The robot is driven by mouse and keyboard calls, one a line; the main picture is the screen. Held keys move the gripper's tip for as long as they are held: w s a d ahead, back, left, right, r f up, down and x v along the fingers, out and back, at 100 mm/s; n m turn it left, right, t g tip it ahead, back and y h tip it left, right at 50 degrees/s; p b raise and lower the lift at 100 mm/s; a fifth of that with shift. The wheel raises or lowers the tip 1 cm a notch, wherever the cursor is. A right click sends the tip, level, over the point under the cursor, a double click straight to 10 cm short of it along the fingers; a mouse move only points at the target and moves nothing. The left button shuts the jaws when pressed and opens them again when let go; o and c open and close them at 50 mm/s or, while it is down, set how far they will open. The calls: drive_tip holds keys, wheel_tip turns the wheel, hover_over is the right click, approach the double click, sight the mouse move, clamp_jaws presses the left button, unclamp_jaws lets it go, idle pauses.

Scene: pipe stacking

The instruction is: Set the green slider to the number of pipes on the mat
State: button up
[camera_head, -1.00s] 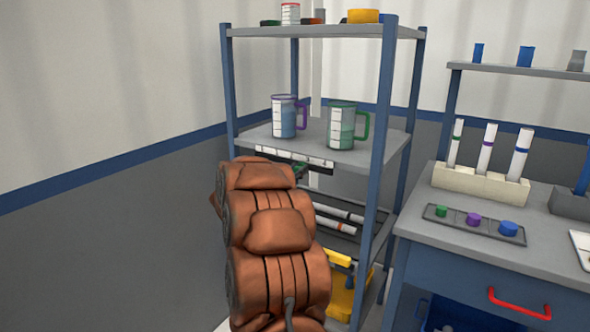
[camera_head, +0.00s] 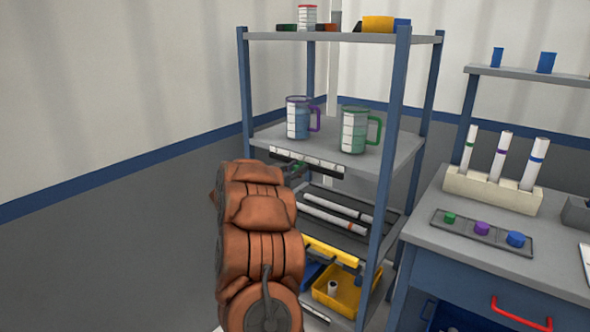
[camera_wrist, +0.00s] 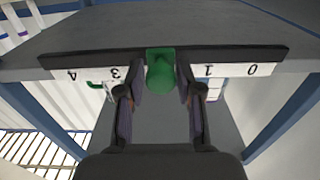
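The green slider (camera_wrist: 160,72) sits on a dark rail (camera_wrist: 225,55) along the shelf edge in the wrist view. Its scale reads 4, 3, 1, 0 upside down from left to right, and the slider covers the place between 3 and 1. My gripper (camera_wrist: 162,88) has its fingers parted, one on each side of the slider knob, with small gaps seeming to show. In the head view, two white pipes (camera_head: 335,219) lie on the dark mat (camera_head: 352,199) on the shelf below. My arm may hide part of the mat's left side.
Two measuring jugs, purple-trimmed (camera_head: 298,122) and green-trimmed (camera_head: 354,130), stand on the shelf above the rail. A yellow bin (camera_head: 345,295) sits below the mat. A workbench (camera_head: 440,240) with tubes in a rack (camera_head: 492,190) stands to the right. The left wall side is open.

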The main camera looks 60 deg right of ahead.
drive_tip(key=shift+o, duration=1.3)
drive_tip(key=w+a, duration=0.1)
drive_tip(key=a, duration=1.1)
drive_tip(key=shift+w, duration=0.25)
